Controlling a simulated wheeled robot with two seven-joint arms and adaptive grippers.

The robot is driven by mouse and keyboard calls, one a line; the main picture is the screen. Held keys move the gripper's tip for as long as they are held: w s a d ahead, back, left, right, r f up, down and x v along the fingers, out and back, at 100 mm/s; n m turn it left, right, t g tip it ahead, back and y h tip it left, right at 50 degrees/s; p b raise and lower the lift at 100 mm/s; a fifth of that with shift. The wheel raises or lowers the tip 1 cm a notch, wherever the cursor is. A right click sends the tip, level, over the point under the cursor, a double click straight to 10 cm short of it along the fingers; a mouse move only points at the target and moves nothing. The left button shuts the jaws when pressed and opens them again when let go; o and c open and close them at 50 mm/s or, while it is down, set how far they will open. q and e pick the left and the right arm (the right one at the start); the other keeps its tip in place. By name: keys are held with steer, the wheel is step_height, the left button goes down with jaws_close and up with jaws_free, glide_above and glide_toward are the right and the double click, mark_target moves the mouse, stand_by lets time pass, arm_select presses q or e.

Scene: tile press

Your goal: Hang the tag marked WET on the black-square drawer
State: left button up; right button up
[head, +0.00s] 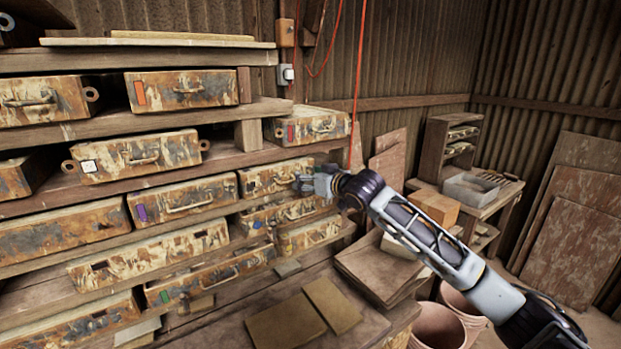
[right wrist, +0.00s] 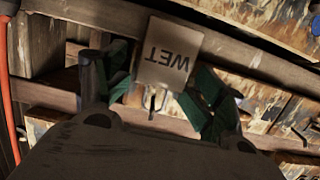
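The WET tag (right wrist: 168,50) is a tan card with dark letters, upside down in the right wrist view, with a thin wire (right wrist: 152,101) by its lower edge. In the head view my right gripper (head: 318,186) is in front of the shelf, at the right end of a rusty drawer (head: 268,178); the tag is not clear there. One drawer (head: 150,255) lower left bears a dark square; another mark, on the drawer by my gripper, also looks dark. My left gripper is out of view.
Other rusty drawers carry coloured marks: orange (head: 140,93), purple (head: 141,212), red (head: 290,133), green (head: 165,297). Flat tiles (head: 290,322) lie on the bench below. Red cords hang near the wall. A side table (head: 475,200) stands right.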

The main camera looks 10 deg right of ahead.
steer(key=shift+s, duration=0.15)
stand_by(0.3)
steer(key=v, duration=1.2)
steer(key=shift+f, duration=0.15)
stand_by(0.4)
